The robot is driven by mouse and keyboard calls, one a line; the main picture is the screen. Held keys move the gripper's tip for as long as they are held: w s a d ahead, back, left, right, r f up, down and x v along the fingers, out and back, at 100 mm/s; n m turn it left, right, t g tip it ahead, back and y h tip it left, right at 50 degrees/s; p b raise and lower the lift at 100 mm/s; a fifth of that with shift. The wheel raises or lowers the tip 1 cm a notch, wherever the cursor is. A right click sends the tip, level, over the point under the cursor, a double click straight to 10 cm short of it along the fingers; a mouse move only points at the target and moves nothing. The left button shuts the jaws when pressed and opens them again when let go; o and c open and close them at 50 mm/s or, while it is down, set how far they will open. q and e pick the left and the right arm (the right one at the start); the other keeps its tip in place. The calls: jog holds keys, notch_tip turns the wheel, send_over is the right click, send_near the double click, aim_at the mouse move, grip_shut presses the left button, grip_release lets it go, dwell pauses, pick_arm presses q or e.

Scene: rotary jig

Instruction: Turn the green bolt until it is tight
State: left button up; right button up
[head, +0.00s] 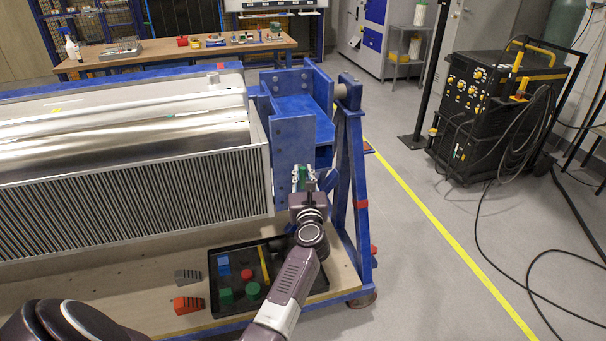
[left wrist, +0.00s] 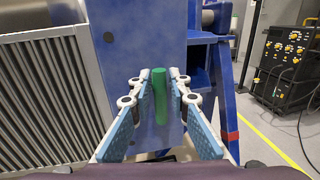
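The green bolt (left wrist: 159,97) stands out from the blue plate of the rotary jig (head: 293,142), at the right end of the ribbed metal panel. My left gripper (head: 303,176) is in front of that plate. In the left wrist view my left gripper (left wrist: 159,82) has its two blue-padded fingers apart, one on each side of the bolt. Narrow gaps show between the bolt and the fingertips, so it does not look gripped. In the head view the gripper hides most of the bolt. My right gripper is not in view.
A black tray (head: 213,302) with coloured blocks lies on the wooden base below the panel. Grey and red clamp-like pieces (head: 187,304) lie left of it. A blue support frame (head: 359,200) stands close right of the gripper. Floor beyond is open, with cables near a black machine (head: 485,110).

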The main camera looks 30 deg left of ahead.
pick_arm(q)
grip_shut()
jog(key=shift+d, duration=0.1)
